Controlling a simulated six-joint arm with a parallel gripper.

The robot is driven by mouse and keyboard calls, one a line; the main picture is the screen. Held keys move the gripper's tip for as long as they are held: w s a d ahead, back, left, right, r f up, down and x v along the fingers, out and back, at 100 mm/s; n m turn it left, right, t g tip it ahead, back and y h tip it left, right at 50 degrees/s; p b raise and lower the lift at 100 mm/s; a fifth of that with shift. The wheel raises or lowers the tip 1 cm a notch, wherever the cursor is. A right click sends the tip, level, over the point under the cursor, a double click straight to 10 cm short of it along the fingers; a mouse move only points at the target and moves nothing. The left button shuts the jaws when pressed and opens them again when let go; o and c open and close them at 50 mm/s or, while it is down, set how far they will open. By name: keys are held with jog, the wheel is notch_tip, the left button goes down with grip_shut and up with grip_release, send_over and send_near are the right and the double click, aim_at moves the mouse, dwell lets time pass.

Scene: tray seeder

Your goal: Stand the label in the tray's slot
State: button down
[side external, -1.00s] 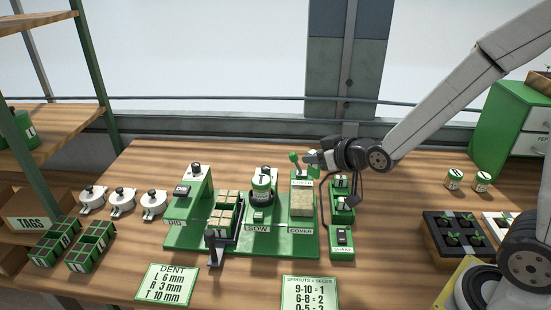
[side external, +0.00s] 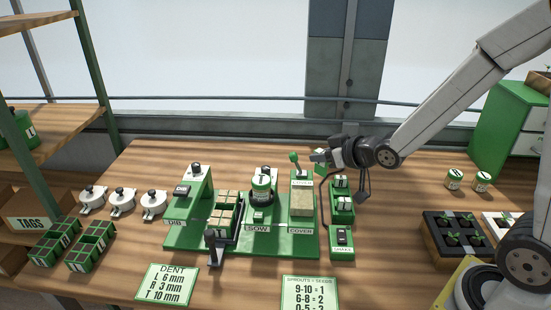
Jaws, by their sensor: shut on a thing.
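My gripper (side external: 326,158) is raised behind the COVER station, just right of its green-knobbed lever and apart from it. It is shut on a small pale-and-green piece (side external: 319,154) that looks like the label; its face is too small to read. The tray (side external: 235,217) with tan soil blocks sits in the green machine, between the DIB and SOW stations, to the left of and nearer than my gripper. Its slot is too small to make out.
The green machine (side external: 280,246) carries the DIB, SOW and COVER (side external: 302,204) stations. A green holder (side external: 342,212) with small white-topped items stands to its right. Green trays (side external: 90,246) and white round pieces (side external: 122,203) lie left. The table is clear between the holder and the black seedling tray (side external: 452,241).

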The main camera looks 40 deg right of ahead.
jog(key=s+d+f+n+g+y, duration=0.3)
jog(key=s+d+n+y, duration=0.4)
jog(key=s, duration=0.5)
jog(key=shift+s+d+f+n+g+y, duration=0.35)
jog(key=shift+d+f+n, duration=0.25)
jog(key=shift+d+f, duration=0.3)
jog(key=shift+w, duration=0.1)
jog(key=w+d+f, duration=0.1)
jog(key=w+f, duration=0.1)
jog(key=w, duration=0.1)
jog(key=w+d+f, duration=0.1)
jog(key=w+f, duration=0.2)
jog(key=w, duration=0.1)
jog(key=w+d+f, duration=0.1)
jog(key=w+f, duration=0.1)
jog(key=w, duration=0.2)
jog(key=shift+w+f, duration=0.25)
jog(key=shift+f, duration=0.05)
jog(key=shift+w+d+f, duration=0.1)
jog(key=shift+w+f, duration=0.35)
jog(key=shift+f, duration=0.05)
jog(key=shift+w+f, duration=0.1)
